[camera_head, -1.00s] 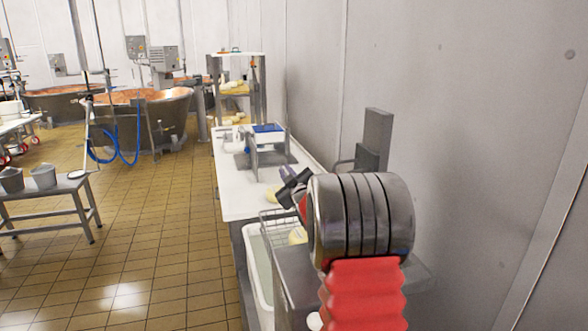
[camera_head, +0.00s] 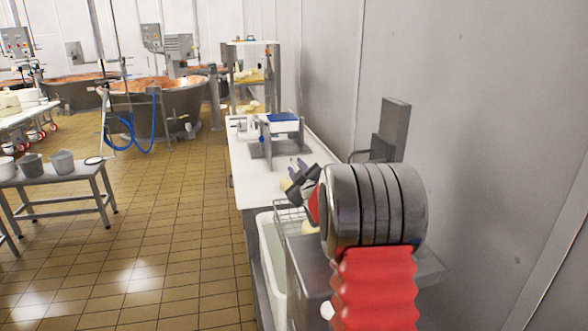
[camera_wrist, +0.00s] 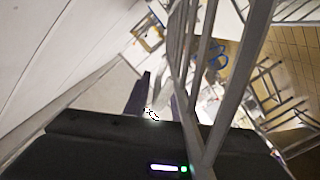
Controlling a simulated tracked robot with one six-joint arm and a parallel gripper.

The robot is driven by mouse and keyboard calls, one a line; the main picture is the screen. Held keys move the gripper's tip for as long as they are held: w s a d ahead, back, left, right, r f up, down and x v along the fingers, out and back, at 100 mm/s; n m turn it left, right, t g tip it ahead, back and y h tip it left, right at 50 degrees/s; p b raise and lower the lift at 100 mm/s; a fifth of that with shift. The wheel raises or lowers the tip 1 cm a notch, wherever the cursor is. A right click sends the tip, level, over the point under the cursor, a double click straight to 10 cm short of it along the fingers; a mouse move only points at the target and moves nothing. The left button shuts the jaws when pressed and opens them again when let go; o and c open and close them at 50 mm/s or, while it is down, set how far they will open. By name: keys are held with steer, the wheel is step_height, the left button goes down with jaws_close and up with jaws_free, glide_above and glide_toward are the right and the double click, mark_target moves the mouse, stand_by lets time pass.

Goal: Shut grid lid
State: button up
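The grid lid (camera_head: 288,216) is a grey wire grid at the white tub (camera_head: 270,262), just left of my arm and partly hidden by it. In the wrist view, grey metal bars (camera_wrist: 206,55), which look like the grid lid, stand steeply and very close to my gripper. My gripper (camera_head: 300,172) has dark fingers and is above and beside the grid in the head view. In the wrist view its fingertips (camera_wrist: 158,98) are apart, with the bars beside them. I cannot tell whether they touch.
A white worktop (camera_head: 246,182) runs along the right wall, with a blue-topped metal press (camera_head: 282,128) on it. A low bench (camera_head: 70,178) with buckets stands at left. Copper vats (camera_head: 155,105) are at the back. The tiled floor between is clear.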

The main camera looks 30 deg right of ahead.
steer(key=shift+o, duration=0.4)
steer(key=shift+w+r, duration=0.1)
steer(key=shift+r, duration=0.1)
step_height(320, 180, up, 10)
steer(key=shift+f, duration=0.15)
stand_by(0.6)
steer(key=shift+a, duration=0.3)
steer(key=s+a+m+g, duration=0.2)
steer(key=s+a+g, duration=0.1)
steer(key=s+a, duration=0.55)
steer(key=s+a+f+m+g+y, duration=0.1)
steer(key=s+a+f+g+y, duration=0.1)
steer(key=s+a+f, duration=0.3)
steer(key=s+a+f+g+y, duration=0.1)
steer(key=s+a+f+g, duration=0.2)
steer(key=s+a, duration=0.9)
steer(key=s+a+f+m+g+y, duration=0.1)
steer(key=s+a+f, duration=0.6)
steer(key=s, duration=1.2)
steer(key=a+g+y, duration=0.1)
steer(key=a+g, duration=0.1)
steer(key=shift+m+g+y, duration=0.3)
